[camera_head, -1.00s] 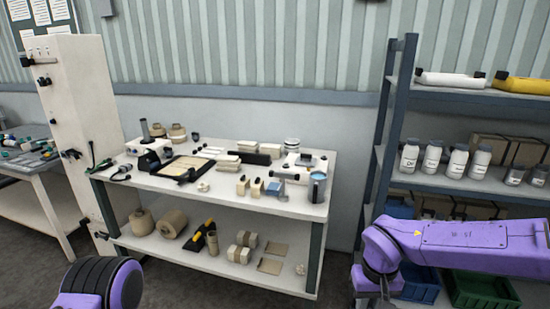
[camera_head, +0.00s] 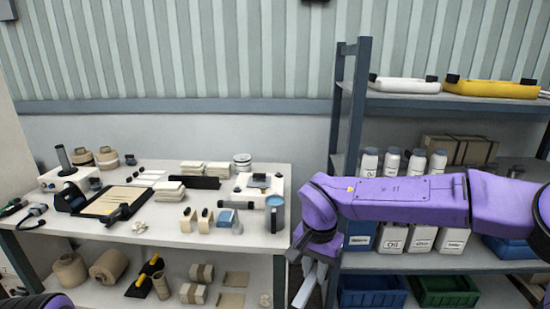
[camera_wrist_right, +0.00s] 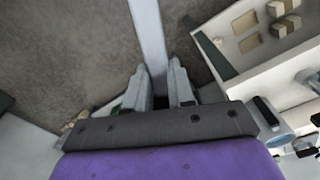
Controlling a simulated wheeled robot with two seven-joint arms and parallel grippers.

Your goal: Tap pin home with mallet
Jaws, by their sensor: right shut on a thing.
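My right gripper (camera_head: 305,288) hangs below the purple forearm, in front of the table's right end, in the head view. In the right wrist view its two fingers (camera_wrist_right: 158,75) are closed on a long, straight pale grey bar (camera_wrist_right: 148,30). The bar runs up out of the picture, and I cannot tell whether it is the mallet's handle. No mallet head shows. I cannot pick out the pin. A white device (camera_head: 254,190) with a dark top sits at the table's right end. My left gripper is out of view.
The white workbench (camera_head: 155,232) carries paper stacks, a black-edged tray (camera_head: 112,201), small blocks and a blue cup (camera_head: 275,214). Rolls lie on its lower shelf. A grey shelf rack (camera_head: 349,110) with bottles and bins stands right, partly behind my right arm. The bench's front strip is mostly clear.

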